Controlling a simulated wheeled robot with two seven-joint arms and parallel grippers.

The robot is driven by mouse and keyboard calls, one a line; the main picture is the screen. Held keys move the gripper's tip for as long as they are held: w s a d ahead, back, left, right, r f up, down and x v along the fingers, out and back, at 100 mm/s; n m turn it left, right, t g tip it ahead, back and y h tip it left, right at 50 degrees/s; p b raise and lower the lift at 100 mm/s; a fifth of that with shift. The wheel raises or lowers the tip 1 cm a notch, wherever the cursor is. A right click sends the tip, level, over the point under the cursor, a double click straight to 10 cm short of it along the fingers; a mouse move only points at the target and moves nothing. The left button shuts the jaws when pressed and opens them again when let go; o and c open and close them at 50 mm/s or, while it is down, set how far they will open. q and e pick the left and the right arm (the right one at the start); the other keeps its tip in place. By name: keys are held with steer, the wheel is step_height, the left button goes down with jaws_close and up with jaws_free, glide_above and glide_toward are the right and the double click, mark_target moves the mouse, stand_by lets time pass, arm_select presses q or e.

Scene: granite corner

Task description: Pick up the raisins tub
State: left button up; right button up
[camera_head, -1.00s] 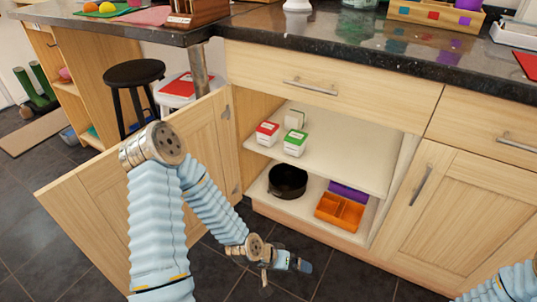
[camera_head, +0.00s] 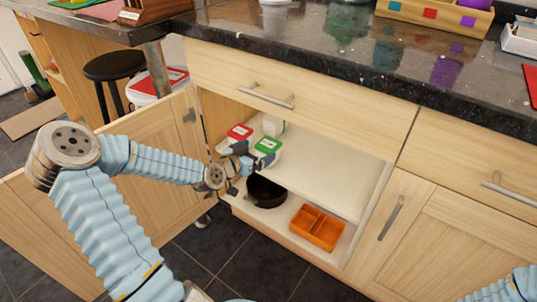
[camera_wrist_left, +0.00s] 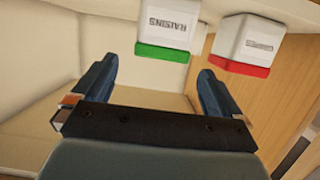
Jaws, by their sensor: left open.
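The raisins tub is white with a green lid (camera_head: 268,145) and stands on the upper shelf of the open cabinet. In the left wrist view the raisins tub (camera_wrist_left: 165,27), labelled RAISINS, appears upside down, just beyond and roughly between the fingertips. My left gripper (camera_head: 254,156) is open and empty at the front of the tub, partly covering it in the head view. The left gripper's two dark blue fingers (camera_wrist_left: 155,70) are spread apart in the wrist view. My right gripper is not in view; only part of that arm shows at the lower right.
A red-lidded tub (camera_head: 240,132) stands close beside the raisins tub; it also shows in the wrist view (camera_wrist_left: 248,42). Another pale tub (camera_head: 274,126) is behind. A black pot (camera_head: 266,191) and an orange divided tray (camera_head: 317,228) are below. The upper shelf's right side is clear.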

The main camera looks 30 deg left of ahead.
mark_target(268, 144)
arm_select(q)
steer(key=x, duration=0.7)
steer(key=shift+w+f, duration=0.2)
steer(key=shift+f, duration=0.1)
steer(key=c, duration=1.1)
steer(key=shift+r, duration=0.15)
